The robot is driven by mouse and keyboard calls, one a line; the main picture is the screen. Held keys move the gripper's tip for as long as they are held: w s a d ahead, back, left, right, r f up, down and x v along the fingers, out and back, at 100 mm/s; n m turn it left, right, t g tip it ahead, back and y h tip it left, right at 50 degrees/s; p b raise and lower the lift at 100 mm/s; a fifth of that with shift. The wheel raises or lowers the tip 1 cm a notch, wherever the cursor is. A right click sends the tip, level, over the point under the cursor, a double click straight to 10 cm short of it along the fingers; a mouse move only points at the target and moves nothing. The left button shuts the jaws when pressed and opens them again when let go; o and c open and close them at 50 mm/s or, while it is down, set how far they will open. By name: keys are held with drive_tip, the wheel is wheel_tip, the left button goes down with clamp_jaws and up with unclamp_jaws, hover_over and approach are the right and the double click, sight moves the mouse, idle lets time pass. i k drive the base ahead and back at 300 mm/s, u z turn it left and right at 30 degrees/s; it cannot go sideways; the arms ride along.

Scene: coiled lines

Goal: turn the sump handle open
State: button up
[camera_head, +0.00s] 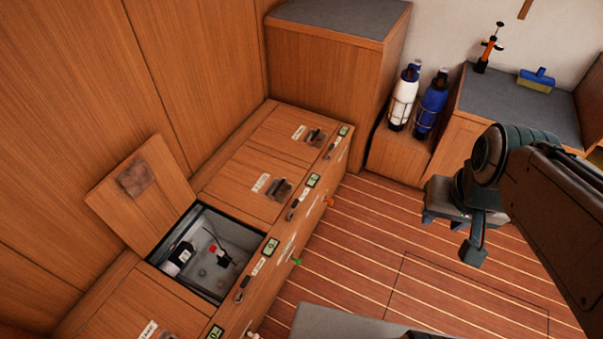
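A row of wooden lockers (228,193) runs along the left wall. Dark latch handles (278,190) sit on their lids beside small white labels, too small to read. Small coloured fittings stick out of the front face: an orange one (329,202), a green one (296,262) and a pale one (251,335) at the bottom edge. I cannot tell which part is the sump handle. My gripper (451,238) is at the right above the floor, its fingers apart and empty, well away from the lockers.
One locker's lid (145,193) stands open against the wall, showing a grey bin (215,255) with small equipment inside. Two bottles, white (403,100) and blue (431,107), stand in racks at the back. The striped floor (370,235) beside the lockers is clear.

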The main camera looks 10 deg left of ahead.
sight(245, 281)
drive_tip(key=z, duration=0.15)
drive_tip(key=i, duration=1.6)
drive_tip(key=u, duration=2.9)
drive_tip(key=k, duration=0.45)
drive_tip(key=u, duration=0.85)
drive_tip(key=i, duration=0.5)
drive_tip(key=z, duration=0.05)
